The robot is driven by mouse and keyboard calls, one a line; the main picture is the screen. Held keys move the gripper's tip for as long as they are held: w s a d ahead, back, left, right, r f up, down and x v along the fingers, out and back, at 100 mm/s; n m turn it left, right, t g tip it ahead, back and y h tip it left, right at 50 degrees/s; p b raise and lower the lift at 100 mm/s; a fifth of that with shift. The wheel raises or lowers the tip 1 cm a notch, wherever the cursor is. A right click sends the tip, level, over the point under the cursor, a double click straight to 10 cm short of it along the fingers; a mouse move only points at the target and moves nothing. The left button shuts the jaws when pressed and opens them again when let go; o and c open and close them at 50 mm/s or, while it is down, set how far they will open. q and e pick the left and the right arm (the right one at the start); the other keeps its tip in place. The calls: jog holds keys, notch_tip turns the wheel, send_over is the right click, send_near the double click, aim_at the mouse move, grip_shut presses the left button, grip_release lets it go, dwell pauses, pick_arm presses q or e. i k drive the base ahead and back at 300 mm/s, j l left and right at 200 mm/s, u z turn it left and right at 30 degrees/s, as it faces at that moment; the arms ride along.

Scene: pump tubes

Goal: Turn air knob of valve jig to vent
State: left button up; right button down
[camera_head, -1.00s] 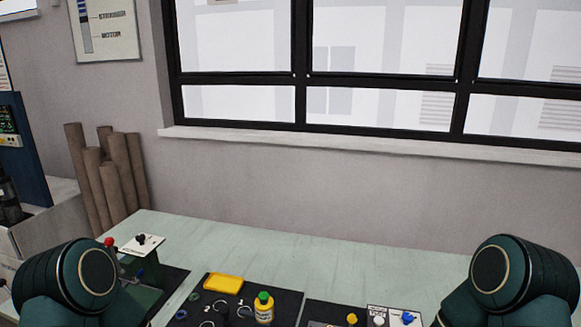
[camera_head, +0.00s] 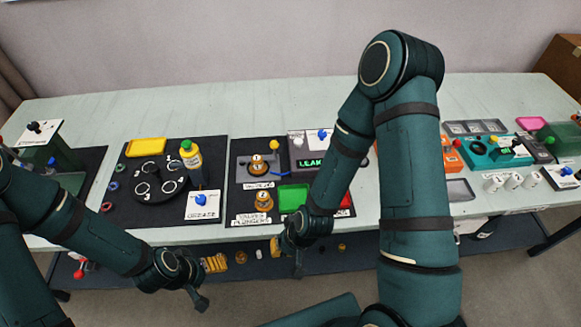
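A grey valve fixture with a lit LEAK display (camera_head: 312,162) sits mid-table. A blue knob (camera_head: 321,134) stands on a white plate at its top; I take this to be the valve jig's air knob, but its label and setting are too small to read. My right gripper (camera_head: 298,268) hangs at the table's front edge, below and in front of the fixture, apart from the knob. My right arm hides the fixture's right part. My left gripper (camera_head: 200,301) is in front of the table at lower left, far from the knob. Finger openings are unclear in both.
A black mat with a round holder (camera_head: 155,182), a yellow bottle (camera_head: 191,160) and another blue knob (camera_head: 201,199) lies left. A green tray (camera_head: 293,196) is near the front edge. A teal device (camera_head: 490,154) stands right. The back of the table is clear.

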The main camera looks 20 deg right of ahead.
aim_at(322, 133)
jog(key=z, duration=0.95)
jog(key=k, duration=0.1)
